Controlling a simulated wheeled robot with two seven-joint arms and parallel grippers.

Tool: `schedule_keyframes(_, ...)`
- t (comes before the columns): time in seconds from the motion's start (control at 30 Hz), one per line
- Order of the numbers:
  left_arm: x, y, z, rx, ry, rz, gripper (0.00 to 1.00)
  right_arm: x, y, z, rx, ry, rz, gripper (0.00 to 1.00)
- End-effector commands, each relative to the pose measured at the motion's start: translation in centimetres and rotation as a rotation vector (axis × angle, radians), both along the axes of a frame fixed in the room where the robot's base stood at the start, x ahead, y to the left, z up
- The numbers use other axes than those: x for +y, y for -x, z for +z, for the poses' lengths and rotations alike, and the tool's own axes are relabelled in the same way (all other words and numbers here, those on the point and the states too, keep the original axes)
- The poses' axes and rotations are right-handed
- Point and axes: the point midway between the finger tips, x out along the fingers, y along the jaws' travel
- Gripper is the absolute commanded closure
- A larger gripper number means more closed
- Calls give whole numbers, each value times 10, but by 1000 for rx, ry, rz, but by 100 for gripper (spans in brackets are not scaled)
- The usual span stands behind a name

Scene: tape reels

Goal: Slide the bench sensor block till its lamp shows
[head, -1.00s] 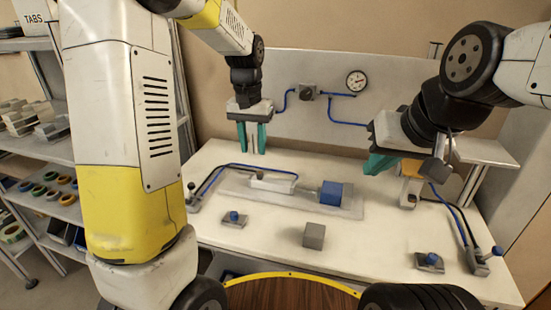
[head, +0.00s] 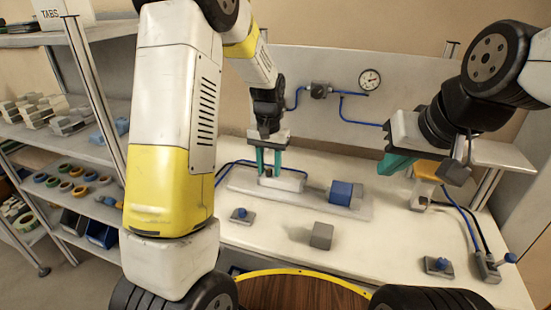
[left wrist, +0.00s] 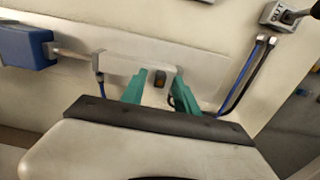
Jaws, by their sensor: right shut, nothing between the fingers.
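The sensor block (left wrist: 160,80) is a small dark block with an orange patch. It sits on the pale cylinder (left wrist: 137,60), whose rod leads to a blue block (left wrist: 27,47). I cannot tell whether the orange patch is lit. My left gripper (head: 268,172) is down at the cylinder. In the left wrist view its teal fingers (left wrist: 159,84) stand open on either side of the sensor block, with a gap on each side. In the head view the blue block (head: 345,193) is right of the gripper. My right gripper (head: 392,166) is shut and empty above the bench's right part.
A grey cube (head: 321,235) and a blue-knobbed button (head: 241,215) are in front of the cylinder's plate. Another button (head: 438,265) and a lever valve (head: 488,267) are at the right. Blue hoses run beside the cylinder. Shelves with rings (head: 75,190) stand at the left.

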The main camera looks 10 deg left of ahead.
Motion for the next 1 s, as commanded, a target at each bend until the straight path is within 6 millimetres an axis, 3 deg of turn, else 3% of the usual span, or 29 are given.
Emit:
schedule_keyframes(0.1, 0, 0, 0, 0, 0, 0, 68, 0, 0, 0, 0, 0, 0, 100)
schedule_keyframes(0.27, 0, 0, 0, 0, 0, 0, 99, 0, 0, 0, 0, 0, 0, 100)
schedule_keyframes(1.0, 0, 0, 1, -1, 0, 0, 100, 0, 0, 0, 0, 0, 0, 100)
